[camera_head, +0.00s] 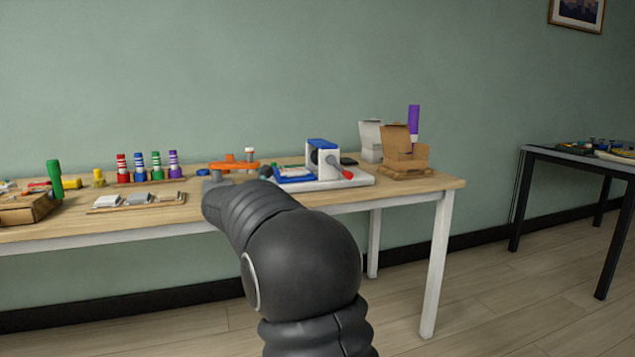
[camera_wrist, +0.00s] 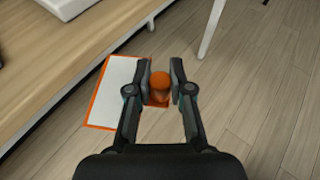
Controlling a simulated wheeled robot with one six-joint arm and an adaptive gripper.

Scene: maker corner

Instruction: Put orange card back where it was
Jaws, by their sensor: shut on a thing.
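In the wrist view my gripper (camera_wrist: 160,86) is shut on the orange knob-like part of the orange card. The orange card (camera_wrist: 113,92) has a white face and an orange border; it extends left of the fingers. It is held in the air by the table's edge, partly over the floor. The fingers hide part of it. In the head view my arm hides my gripper, and I cannot make out the held card there. The place where the card was cannot be told from these frames.
The wooden table (camera_head: 400,190) carries a white machine (camera_head: 322,160) with a blue top, an orange part (camera_head: 235,163), several striped bottles, a tray of grey blocks (camera_head: 137,202) and an open cardboard box (camera_head: 405,150). A dark table (camera_head: 585,158) stands at right. Floor between is clear.

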